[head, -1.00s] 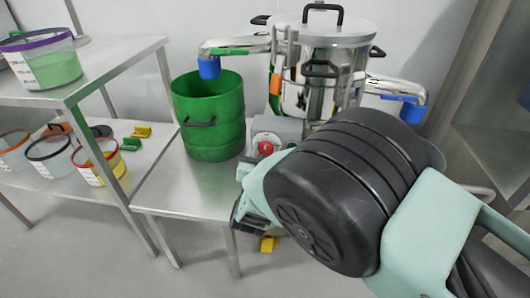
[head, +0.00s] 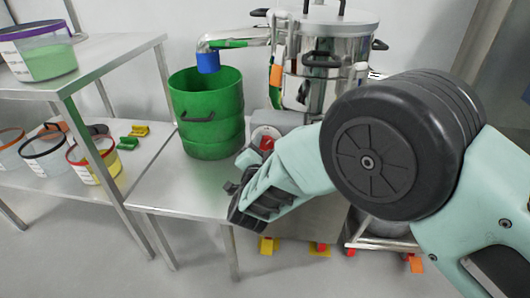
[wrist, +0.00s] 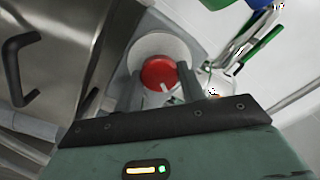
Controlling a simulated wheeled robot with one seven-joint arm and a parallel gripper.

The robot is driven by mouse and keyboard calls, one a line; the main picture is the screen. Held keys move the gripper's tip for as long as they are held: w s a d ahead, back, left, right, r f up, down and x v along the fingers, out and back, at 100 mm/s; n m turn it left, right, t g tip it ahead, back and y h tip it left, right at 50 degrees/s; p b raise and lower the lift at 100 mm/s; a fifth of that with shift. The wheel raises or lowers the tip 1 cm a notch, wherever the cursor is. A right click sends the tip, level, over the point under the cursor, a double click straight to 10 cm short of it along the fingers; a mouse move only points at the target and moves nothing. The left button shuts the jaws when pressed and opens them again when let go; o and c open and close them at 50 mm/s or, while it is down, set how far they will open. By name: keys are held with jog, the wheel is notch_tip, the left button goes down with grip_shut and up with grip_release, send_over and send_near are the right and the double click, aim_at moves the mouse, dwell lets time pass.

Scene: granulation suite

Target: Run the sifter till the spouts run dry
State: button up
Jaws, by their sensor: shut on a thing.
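The steel sifter (head: 322,60) stands at the back of the low steel table. Its left spout ends in a blue cuff (head: 208,62) above an open green drum (head: 207,130). No stream of powder is visible there, and the drum's inside is mostly hidden. The right spout is hidden behind my arm. A grey control box (head: 287,127) carries a red knob (head: 267,143), which shows in the wrist view (wrist: 159,73) with a white pointer mark on a pale round plate (wrist: 178,45). My gripper (wrist: 160,86) is shut on the red knob, one finger on each side.
A shelf unit (head: 105,50) at the left holds a purple-rimmed tub (head: 40,62) above and several tubs below. Green and yellow clips (head: 140,131) lie on its lower shelf. A wheeled frame (head: 375,245) stands on the floor at right.

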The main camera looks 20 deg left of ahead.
jog(key=m+b, duration=0.1)
jog(key=m, duration=0.1)
jog(key=m+b, duration=0.4)
jog(key=shift+f, duration=0.25)
jog(key=shift+r+m+b, duration=0.1)
jog(key=shift+m+b, duration=1.75)
jog(key=shift+m, duration=0.65)
jog(key=o, duration=1)
jog(key=shift+c, duration=0.2)
jog(key=p+v, duration=0.3)
jog(key=v, duration=1.4)
jog(key=shift+s+d, duration=0.15)
jog(key=shift+d, duration=0.05)
jog(key=shift+r, duration=0.1)
